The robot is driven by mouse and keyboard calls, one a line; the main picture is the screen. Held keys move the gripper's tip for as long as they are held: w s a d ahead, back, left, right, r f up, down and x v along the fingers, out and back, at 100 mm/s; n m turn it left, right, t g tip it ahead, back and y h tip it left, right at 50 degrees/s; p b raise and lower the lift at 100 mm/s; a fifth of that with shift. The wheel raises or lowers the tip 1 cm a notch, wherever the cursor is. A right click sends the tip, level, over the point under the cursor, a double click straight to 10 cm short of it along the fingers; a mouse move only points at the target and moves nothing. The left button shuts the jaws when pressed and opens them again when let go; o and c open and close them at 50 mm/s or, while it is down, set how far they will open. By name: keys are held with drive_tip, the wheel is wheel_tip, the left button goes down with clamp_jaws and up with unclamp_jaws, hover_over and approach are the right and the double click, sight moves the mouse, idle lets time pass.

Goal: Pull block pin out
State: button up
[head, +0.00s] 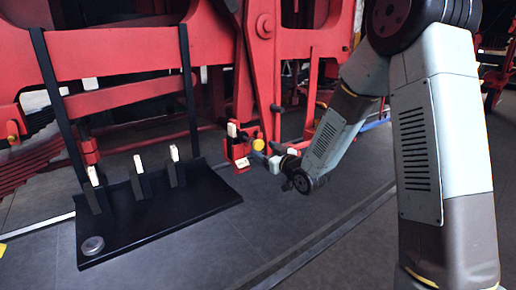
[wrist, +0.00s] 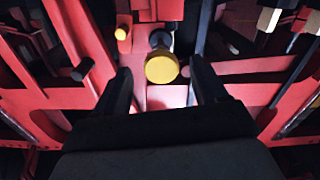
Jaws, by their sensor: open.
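The block pin shows in the wrist view as a round yellow knob (wrist: 161,68) on a dark shaft, set in the red frame. It sits between and ahead of my two dark fingertips, and I see no clear contact. My gripper (wrist: 161,84) is open and empty. In the head view the yellow knob (head: 258,145) stands out from a small red block (head: 239,150) with a white label. My gripper (head: 270,157) is close to the knob from the right and partly hides the area around it. The pin's inner end is hidden in the block.
Red beams surround the pin. A small yellow-ended peg (wrist: 121,33) is left of the knob. Grey floor lies open in front.

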drive_tip(key=v, duration=0.8)
drive_tip(key=shift+s, duration=0.15)
drive_tip(key=s+d+r+m+g+h, duration=0.1)
drive_tip(key=s+d+r+m+h, duration=0.3)
drive_tip(key=d, duration=0.3)
drive_tip(key=s+d+r+m+g+h, duration=0.1)
drive_tip(key=s+d+r+g+h, duration=0.15)
drive_tip(key=d+r+h, duration=0.45)
drive_tip(key=s+d+r+m+g, duration=0.1)
drive_tip(key=s+d+m+g, duration=0.1)
drive_tip(key=s, duration=0.9)
drive_tip(key=s+d+r+m+g, duration=0.1)
drive_tip(key=s+d+m+g, duration=0.1)
drive_tip(key=s, duration=1)
drive_tip(key=shift+d+m+g, duration=0.3)
drive_tip(key=shift+d+g, duration=0.15)
drive_tip(key=shift+d, duration=0.1)
